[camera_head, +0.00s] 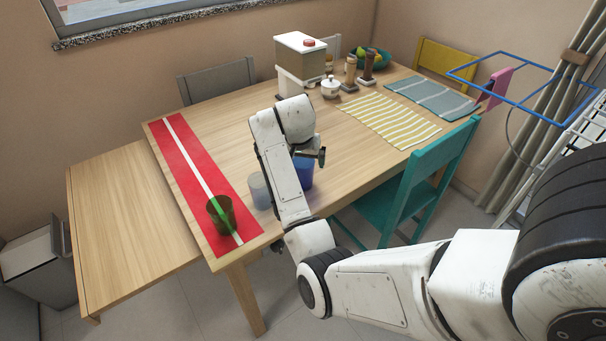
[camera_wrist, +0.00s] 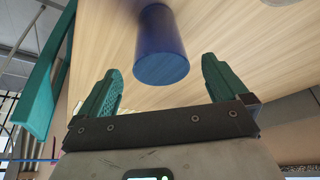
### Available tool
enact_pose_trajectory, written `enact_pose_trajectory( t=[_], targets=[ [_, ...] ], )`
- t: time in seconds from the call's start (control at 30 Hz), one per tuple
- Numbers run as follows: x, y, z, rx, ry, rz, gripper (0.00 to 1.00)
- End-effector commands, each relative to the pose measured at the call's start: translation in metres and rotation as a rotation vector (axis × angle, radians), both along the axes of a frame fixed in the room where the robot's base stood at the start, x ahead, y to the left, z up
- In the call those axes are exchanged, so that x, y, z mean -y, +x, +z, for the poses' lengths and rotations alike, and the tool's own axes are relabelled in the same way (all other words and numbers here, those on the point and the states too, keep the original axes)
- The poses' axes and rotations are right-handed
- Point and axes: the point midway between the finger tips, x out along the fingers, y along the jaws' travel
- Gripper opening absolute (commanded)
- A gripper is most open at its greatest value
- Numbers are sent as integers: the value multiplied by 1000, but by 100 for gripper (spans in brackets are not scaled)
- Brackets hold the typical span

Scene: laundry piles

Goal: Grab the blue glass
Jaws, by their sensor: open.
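The blue glass (camera_head: 304,172) stands on the wooden table, partly hidden behind my arm in the head view. In the wrist view the blue glass (camera_wrist: 161,45) is ahead of the gap between my fingers, a little above the line of the fingertips and apart from both. My gripper (camera_wrist: 158,80) is open and empty, with a green pad on each finger. In the head view my gripper (camera_head: 318,155) is by the blue glass, mostly hidden by its own wrist.
A greyish clear glass (camera_head: 259,190) stands just left of my arm. A green glass (camera_head: 221,214) stands on the red runner (camera_head: 182,150). A teal chair (camera_head: 420,185) is at the table's right side. A coffee machine (camera_head: 300,62) and a white pot (camera_head: 331,87) stand farther back.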

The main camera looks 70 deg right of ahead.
Motion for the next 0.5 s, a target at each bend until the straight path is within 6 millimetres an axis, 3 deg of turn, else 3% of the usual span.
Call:
enact_pose_trajectory(
  t=[0.5],
  targets=[
    [22, 6, -48, 0, 0, 0, 100]
  ],
)
